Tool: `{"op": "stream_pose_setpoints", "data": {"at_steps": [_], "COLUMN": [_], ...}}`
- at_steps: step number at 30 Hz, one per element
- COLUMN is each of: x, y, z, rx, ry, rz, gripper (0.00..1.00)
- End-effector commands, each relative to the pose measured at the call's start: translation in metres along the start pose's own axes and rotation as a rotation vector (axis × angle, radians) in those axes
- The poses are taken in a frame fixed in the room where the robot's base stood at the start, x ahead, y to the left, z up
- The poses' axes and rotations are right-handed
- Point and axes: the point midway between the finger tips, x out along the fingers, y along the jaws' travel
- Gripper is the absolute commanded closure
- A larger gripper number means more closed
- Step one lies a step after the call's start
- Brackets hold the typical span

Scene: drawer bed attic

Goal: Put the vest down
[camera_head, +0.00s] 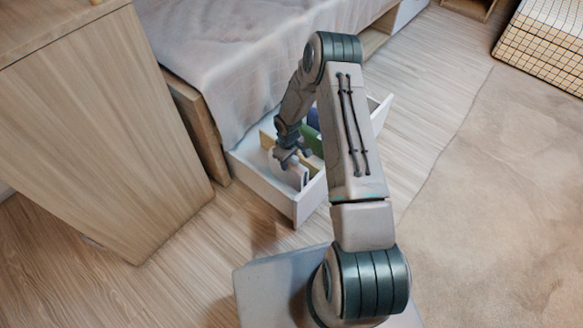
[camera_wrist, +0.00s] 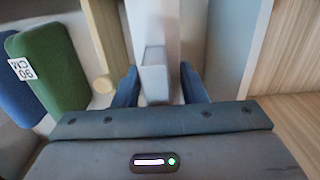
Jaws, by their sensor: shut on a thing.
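My gripper (camera_head: 287,158) reaches down into the open white drawer (camera_head: 270,190) under the bed. It is shut on a pale, whitish folded item, which I take to be the vest (camera_head: 298,176). In the wrist view, the vest (camera_wrist: 155,70) stands upright between the two dark fingers of my gripper (camera_wrist: 160,88). It appears to be inside the drawer walls; whether it touches the drawer bottom I cannot tell. My arm hides part of the drawer in the head view.
A green folded item (camera_wrist: 47,66) with a white tag and a blue one (camera_wrist: 18,95) stand in the drawer on the left in the wrist view. The bed (camera_head: 220,60) is behind the drawer. A wooden cabinet (camera_head: 100,130) stands at left. A beige rug (camera_head: 490,210) lies at right.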

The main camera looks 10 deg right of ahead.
Motion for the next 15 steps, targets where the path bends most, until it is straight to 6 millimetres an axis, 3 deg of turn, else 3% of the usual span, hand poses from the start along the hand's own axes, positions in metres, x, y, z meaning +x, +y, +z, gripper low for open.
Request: {"op": "stream_pose_setpoints", "data": {"at_steps": [10, 15], "x": [0.046, 0.048], "y": [0.0, 0.001], "z": [0.0, -0.001], "rx": [0.0, 0.0], "ry": [0.0, 0.001], "rz": [0.0, 0.002], "gripper": [0.85, 0.85]}}
